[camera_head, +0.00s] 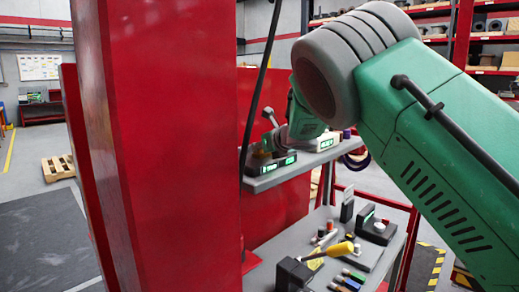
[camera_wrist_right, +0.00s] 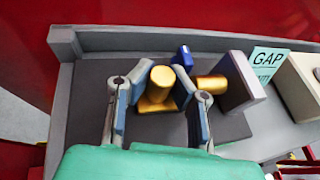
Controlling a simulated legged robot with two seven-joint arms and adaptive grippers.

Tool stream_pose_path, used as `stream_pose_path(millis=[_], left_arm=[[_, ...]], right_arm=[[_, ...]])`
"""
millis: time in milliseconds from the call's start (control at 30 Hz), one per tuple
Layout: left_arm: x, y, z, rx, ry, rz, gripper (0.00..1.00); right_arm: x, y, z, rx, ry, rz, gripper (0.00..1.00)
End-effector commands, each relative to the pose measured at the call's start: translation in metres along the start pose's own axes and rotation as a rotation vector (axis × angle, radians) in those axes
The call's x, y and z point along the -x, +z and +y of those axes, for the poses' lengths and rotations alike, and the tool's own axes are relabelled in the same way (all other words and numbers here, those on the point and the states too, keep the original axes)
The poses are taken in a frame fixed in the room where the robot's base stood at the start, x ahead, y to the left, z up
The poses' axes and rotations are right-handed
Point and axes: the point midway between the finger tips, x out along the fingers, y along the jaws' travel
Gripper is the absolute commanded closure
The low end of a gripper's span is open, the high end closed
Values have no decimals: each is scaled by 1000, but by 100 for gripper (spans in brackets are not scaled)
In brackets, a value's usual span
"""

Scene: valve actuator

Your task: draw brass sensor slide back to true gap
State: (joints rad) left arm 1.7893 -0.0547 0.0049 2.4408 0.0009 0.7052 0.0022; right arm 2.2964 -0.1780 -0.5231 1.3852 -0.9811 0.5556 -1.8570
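In the right wrist view, a brass slide with an upright round post (camera_wrist_right: 161,82) sits on a dark grey base plate (camera_wrist_right: 90,105). My right gripper (camera_wrist_right: 160,78) is open, its two blue-padded fingers on either side of the post. I cannot tell whether a pad touches it. A brass cylinder (camera_wrist_right: 210,86) lies right of the post, pointing toward a grey upright block (camera_wrist_right: 243,82). A green GAP card (camera_wrist_right: 267,62) stands behind that block. In the head view my right gripper (camera_head: 264,146) is small and partly hidden at the upper shelf. My left gripper is out of view.
A blue piece (camera_wrist_right: 184,57) stands behind the brass parts. A red column (camera_head: 165,140) fills the head view's left middle. The grey upper shelf (camera_head: 300,165) holds lit green displays. The lower bench (camera_head: 265,270) holds a yellow-handled tool (camera_head: 332,250) and several small parts.

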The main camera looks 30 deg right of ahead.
Motion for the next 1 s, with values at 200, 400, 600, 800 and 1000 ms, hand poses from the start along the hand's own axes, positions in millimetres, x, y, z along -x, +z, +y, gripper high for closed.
stream_pose_path(millis=[200,400,600,800,1000], left_arm=[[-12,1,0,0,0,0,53],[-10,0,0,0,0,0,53],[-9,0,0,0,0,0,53],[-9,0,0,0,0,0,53],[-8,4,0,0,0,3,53]], right_arm=[[0,-3,2,3,-1,2,100],[0,-1,1,1,0,2,100],[0,-1,1,0,0,1,73],[0,-1,1,0,0,2,73],[13,-1,1,-1,-1,2,73]])
